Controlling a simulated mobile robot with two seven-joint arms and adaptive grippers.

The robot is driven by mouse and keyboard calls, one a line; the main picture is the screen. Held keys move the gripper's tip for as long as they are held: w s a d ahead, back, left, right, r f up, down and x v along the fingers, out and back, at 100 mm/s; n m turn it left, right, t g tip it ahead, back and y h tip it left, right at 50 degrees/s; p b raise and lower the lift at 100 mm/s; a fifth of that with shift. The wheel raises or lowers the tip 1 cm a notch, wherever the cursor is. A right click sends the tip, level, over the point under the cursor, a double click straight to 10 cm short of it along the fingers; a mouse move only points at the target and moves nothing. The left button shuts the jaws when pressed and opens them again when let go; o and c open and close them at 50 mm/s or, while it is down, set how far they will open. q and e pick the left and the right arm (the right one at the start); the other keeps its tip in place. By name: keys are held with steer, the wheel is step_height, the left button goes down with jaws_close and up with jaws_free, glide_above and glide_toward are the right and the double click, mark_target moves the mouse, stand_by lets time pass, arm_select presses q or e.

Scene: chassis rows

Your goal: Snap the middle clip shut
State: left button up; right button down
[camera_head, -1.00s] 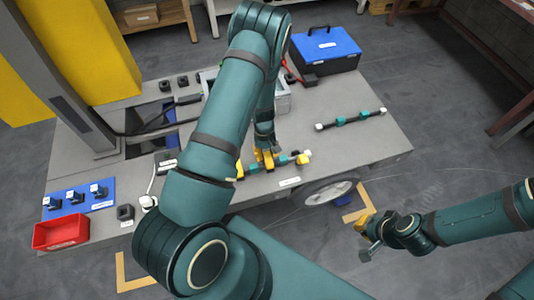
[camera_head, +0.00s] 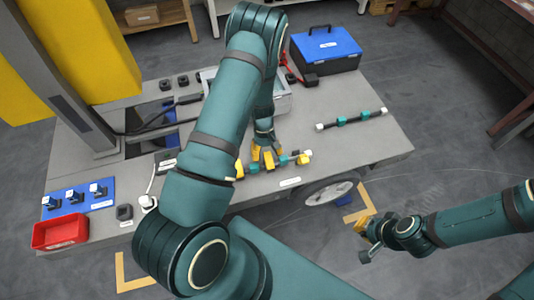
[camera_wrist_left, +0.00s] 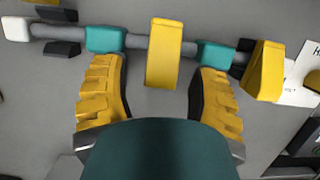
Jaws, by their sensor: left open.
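The middle clip (camera_wrist_left: 164,52) is a yellow lever lying across a grey rod (camera_wrist_left: 184,44), between two teal blocks (camera_wrist_left: 106,39) in the left wrist view. It also shows small in the head view (camera_head: 268,160). I cannot tell whether it is latched. A second yellow clip (camera_wrist_left: 262,70) stands tilted to the right. My left gripper (camera_wrist_left: 160,95) is open and empty, its two yellow fingers either side of the middle clip's near end, apart from it. It is over the row in the head view (camera_head: 263,150). My right gripper (camera_head: 369,232) hangs off the table; its jaws are unclear.
Another rod (camera_head: 352,120) with teal blocks lies farther back on the grey table (camera_head: 350,150). A blue toolbox (camera_head: 325,48) stands at the back. A red bin (camera_head: 60,232) and a blue mat (camera_head: 103,205) sit at the left. The table's right side is mostly clear.

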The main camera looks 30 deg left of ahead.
arm_select(q)
steer(key=v, duration=1.1)
steer(key=shift+r, duration=0.35)
steer(key=m, duration=0.2)
glide_above(269, 159)
step_height(269, 159, down, 4)
steer(key=shift+r, duration=0.1)
steer(key=s+d+m+t, duration=0.2)
steer(key=s+d+m, duration=0.1)
steer(key=d, duration=0.5)
steer(key=s+d+m+t+h, duration=0.1)
steer(key=s+d+m+t, duration=0.1)
steer(key=s+d, duration=0.4)
steer(key=shift+d+m, duration=0.6)
steer(key=shift+d, duration=0.65)
steer(key=shift+w, duration=0.1)
steer(key=shift+c, duration=1.2)
steer(key=shift+a, duration=0.15)
